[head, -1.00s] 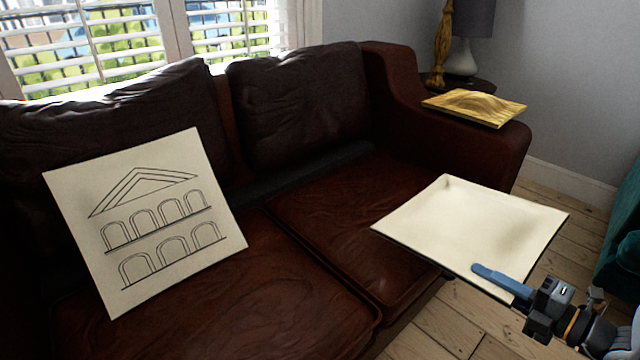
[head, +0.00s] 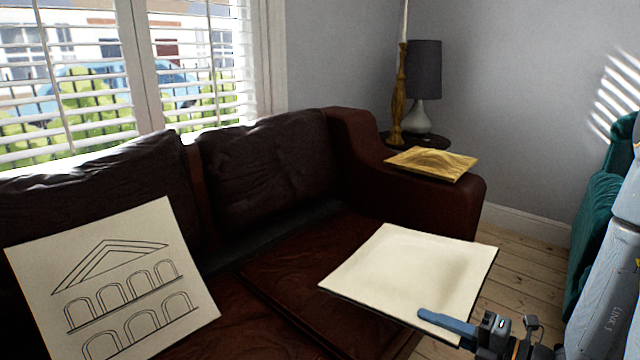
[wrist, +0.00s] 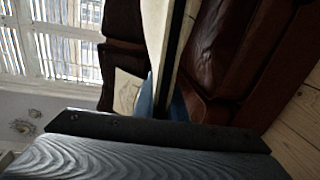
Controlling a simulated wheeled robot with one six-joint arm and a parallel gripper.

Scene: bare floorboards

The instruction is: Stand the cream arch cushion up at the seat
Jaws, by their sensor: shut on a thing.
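My gripper (head: 447,324) is shut on the near edge of a cream cushion (head: 405,268). The cushion lies nearly flat in the air in front of the sofa's right seat, a plain cream face up with a dark edge; its underside is hidden. In the wrist view this cushion (wrist: 156,35) shows edge-on. Another cream cushion (head: 115,285) with arches and a pediment drawn in black leans tilted on the left of the dark red leather sofa (head: 262,305), against its backrest. The sofa's right seat is partly hidden behind the held cushion.
A gold cushion (head: 432,163) lies flat on the sofa's right arm. Behind it a lamp (head: 423,70) and a wooden candlestick (head: 399,95) stand on a small dark table. A teal chair (head: 592,245) is at the right. Floorboards (head: 535,250) show between chair and sofa.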

